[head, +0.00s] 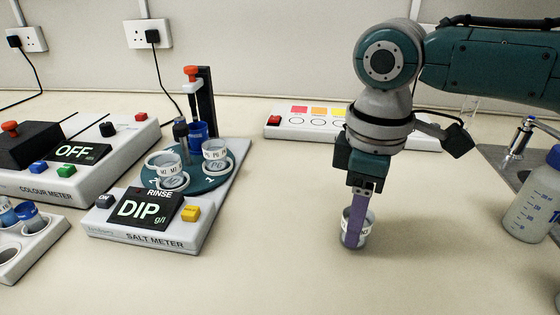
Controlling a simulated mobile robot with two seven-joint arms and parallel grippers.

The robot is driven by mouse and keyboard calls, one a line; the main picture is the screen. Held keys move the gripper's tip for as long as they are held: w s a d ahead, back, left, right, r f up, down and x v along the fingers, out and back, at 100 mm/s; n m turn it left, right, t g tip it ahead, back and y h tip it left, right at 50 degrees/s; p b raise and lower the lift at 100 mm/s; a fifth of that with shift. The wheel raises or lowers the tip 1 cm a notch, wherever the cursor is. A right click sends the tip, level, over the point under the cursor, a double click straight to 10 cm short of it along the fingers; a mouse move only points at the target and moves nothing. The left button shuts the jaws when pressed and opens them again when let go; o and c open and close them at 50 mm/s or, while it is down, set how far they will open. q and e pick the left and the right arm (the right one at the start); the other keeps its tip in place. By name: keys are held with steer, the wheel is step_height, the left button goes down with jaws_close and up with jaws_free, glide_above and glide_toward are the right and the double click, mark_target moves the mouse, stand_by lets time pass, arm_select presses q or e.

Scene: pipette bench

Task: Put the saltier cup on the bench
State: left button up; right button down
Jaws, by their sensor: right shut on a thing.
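My right gripper (357,215) points down and is shut on a small clear cup (363,232) with a white label. The cup is upright, at or just above the bench (290,250); I cannot tell whether it touches. The gripper's finger covers part of the cup, and the label is too small to read surely. Two more labelled cups stand on the teal turntable of the salt meter (130,238): a left cup (163,162) and a right cup (215,152) that seems marked P6. The salt meter's display (140,208) reads DIP g/l. My left gripper is not in view.
A blue cup-like holder (198,136) and a probe post (206,100) stand at the turntable's back. The colour meter (75,175), showing OFF, is at left. A rack with blue-topped cups (35,245) is lower left. A bottle (535,200) stands right. The middle bench is clear.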

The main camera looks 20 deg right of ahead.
steer(key=shift+c, duration=1.4)
jaws_free()
step_height(320, 180, up, 12)
steer(key=p, duration=0.2)
steer(key=s+a+f+y, duration=0.1)
steer(key=s+a+f, duration=0.2)
steer(key=a, duration=0.1)
steer(key=s+a+f+t+y, duration=0.1)
steer(key=s+a+f, duration=0.1)
steer(key=s+a, duration=0.1)
steer(key=s+a+f+m+t, duration=0.1)
steer(key=s+a+f, duration=0.2)
steer(key=a, duration=0.1)
steer(key=shift+s+a+f+y, duration=0.25)
steer(key=shift+a+f+y, duration=0.05)
steer(key=shift+f+y, duration=0.1)
steer(key=s+m, duration=0.1)
steer(key=s+d+m, duration=0.1)
steer(key=s+t, duration=0.1)
steer(key=s, duration=0.1)
steer(key=shift+d+f+m, duration=0.2)
steer(key=shift+f+m, duration=0.2)
steer(key=s+d+m+h, duration=0.1)
steer(key=s+d, duration=0.1)
steer(key=s+d+m+h, duration=0.1)
steer(key=s+d+m, duration=0.1)
steer(key=s+d, duration=0.1)
steer(key=shift+d+f, duration=0.1)
steer(key=shift+d, duration=0.25)
